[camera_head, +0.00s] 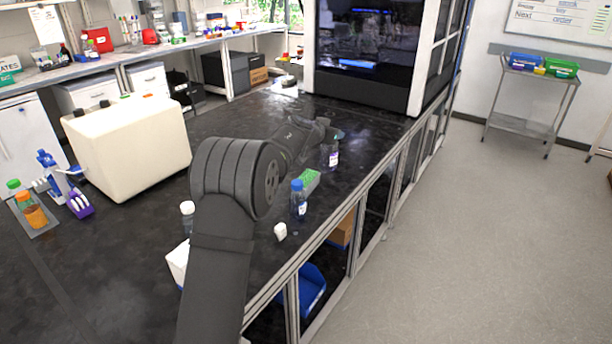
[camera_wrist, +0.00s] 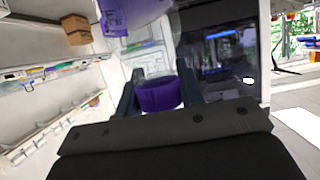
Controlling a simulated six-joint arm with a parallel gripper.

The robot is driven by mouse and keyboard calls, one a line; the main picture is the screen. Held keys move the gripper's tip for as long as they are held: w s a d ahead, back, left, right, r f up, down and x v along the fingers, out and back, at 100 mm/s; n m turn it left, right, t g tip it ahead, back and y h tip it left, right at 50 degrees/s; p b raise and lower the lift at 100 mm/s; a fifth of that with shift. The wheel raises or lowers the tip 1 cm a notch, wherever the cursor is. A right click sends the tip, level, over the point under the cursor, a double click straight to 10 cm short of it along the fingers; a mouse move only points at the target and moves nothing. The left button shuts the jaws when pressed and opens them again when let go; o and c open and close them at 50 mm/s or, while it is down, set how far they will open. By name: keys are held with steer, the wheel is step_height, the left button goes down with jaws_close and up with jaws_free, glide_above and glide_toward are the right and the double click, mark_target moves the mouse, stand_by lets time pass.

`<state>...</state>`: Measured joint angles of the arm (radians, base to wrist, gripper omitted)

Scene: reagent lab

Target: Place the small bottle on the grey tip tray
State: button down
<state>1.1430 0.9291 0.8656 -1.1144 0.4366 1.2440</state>
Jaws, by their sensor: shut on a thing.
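My gripper (camera_head: 324,127) is over the far part of the black bench, and my own arm hides much of it. In the wrist view my gripper (camera_wrist: 160,92) is shut on the small bottle, of which a purple round part (camera_wrist: 160,96) shows between the two fingers. The rest of the held bottle is hidden. In the head view, a clear bottle with a purple-and-white label (camera_head: 331,157) stands just below the gripper. A flat grey tray (camera_head: 53,219) lies at the far left, bearing a green-capped and an orange-capped bottle; I take it for the tip tray.
A blue-capped bottle (camera_head: 298,202) and a green rack (camera_head: 308,181) stand near the bench's right edge. A white-capped bottle (camera_head: 187,216) is beside my arm. A large cream box (camera_head: 130,148) stands on the left, near a blue-and-purple tool (camera_head: 62,182). The bench between is largely clear.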

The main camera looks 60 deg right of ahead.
steer(key=w+f, duration=1.1)
steer(key=shift+w+d, duration=0.15)
steer(key=shift+d, duration=0.3)
steer(key=shift+f, duration=0.1)
steer(key=c, duration=1)
jaws_free()
steer(key=shift+o, duration=0.2)
steer(key=v, duration=1.2)
